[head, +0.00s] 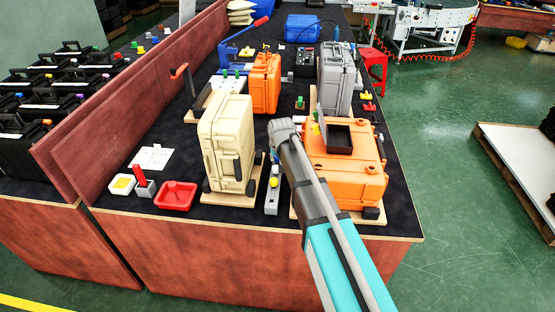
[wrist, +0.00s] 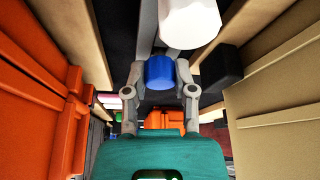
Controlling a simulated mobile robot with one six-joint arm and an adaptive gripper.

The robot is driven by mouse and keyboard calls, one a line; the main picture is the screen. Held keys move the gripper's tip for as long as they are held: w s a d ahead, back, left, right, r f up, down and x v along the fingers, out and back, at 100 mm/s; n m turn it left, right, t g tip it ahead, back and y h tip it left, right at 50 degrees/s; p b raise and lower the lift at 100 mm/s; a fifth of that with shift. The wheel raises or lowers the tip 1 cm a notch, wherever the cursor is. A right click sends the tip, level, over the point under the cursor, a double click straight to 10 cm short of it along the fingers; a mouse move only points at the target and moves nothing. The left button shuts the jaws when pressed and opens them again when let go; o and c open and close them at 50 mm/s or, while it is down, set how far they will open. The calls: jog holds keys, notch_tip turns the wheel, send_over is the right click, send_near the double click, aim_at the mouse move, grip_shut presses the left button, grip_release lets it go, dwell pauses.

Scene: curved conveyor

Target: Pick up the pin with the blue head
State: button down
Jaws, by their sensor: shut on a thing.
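The pin's blue head (wrist: 160,71) sits between the two grey fingers of my gripper (wrist: 160,76) in the wrist view. My gripper is shut on it. The pin's lower part is not clearly visible. In the head view my arm covers the gripper and the blue head. The wrist end of the arm is over the gap between the upright beige case (head: 228,145) and the orange case (head: 345,178). A narrow grey rail (head: 272,203) with a yellow-headed pin (head: 274,182) lies in that gap.
A white cylinder (wrist: 188,22) stands close to the blue head in the wrist view. A dark open box (head: 338,137) rests on the orange case. A red tray (head: 176,196) is at the front left. A grey case (head: 338,78) and another orange case (head: 265,83) stand farther back.

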jog(key=shift+r, duration=0.15)
notch_tip(320, 180, up, 10)
jog(key=p, duration=1)
dwell(0.8)
jog(key=shift+r+p, duration=1.6)
jog(key=shift+p, duration=0.15)
jog(key=shift+s, duration=0.1)
